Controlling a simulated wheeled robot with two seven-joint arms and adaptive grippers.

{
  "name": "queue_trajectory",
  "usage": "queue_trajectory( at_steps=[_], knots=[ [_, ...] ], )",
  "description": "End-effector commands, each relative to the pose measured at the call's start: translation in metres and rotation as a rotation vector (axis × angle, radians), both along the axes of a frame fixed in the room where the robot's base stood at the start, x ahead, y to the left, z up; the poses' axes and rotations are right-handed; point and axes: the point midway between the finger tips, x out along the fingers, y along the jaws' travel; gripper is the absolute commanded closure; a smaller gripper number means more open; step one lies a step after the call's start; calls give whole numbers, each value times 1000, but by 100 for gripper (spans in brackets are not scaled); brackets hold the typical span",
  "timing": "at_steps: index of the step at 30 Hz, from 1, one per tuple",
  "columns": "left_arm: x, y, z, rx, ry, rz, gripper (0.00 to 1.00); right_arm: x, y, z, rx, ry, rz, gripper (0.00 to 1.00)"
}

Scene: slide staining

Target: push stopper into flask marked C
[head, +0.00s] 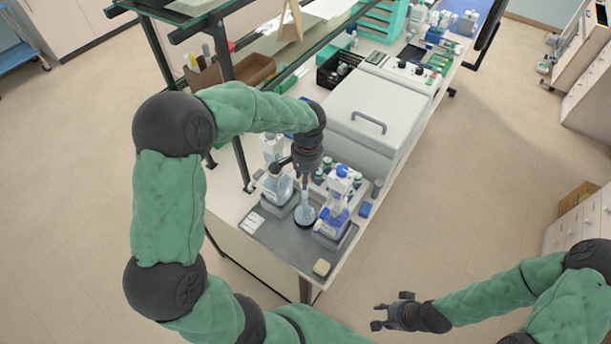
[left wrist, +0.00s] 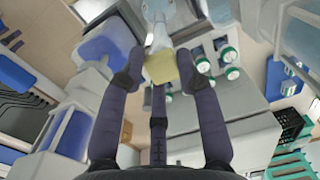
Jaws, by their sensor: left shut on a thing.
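My left gripper (head: 303,181) points down over the grey mat at the near end of the bench. In the left wrist view its fingers (left wrist: 161,64) are shut on a pale yellow stopper (left wrist: 160,69). A clear flask (head: 305,214) with a narrow neck stands below the gripper. Its glass (left wrist: 158,32) shows just beyond the stopper in the left wrist view. I cannot tell whether the stopper touches the flask's mouth. No letter C is readable. My right gripper (head: 393,312) is open and empty over the floor, off the bench.
Bottles with blue parts stand close on both sides, one at the right (head: 336,207) and one at the left (head: 278,188). A large white lidded box (head: 372,120) stands behind.

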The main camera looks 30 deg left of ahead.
Motion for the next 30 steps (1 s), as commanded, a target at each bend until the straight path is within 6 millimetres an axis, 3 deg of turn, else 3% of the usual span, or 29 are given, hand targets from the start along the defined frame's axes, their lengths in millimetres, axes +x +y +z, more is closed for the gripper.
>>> queue_trajectory(
  at_steps=[30],
  knots=[
    [0, 0, -7, 0, 0, 0, 79, 0, 0, -6, 0, 0, 0, 60]
  ],
)
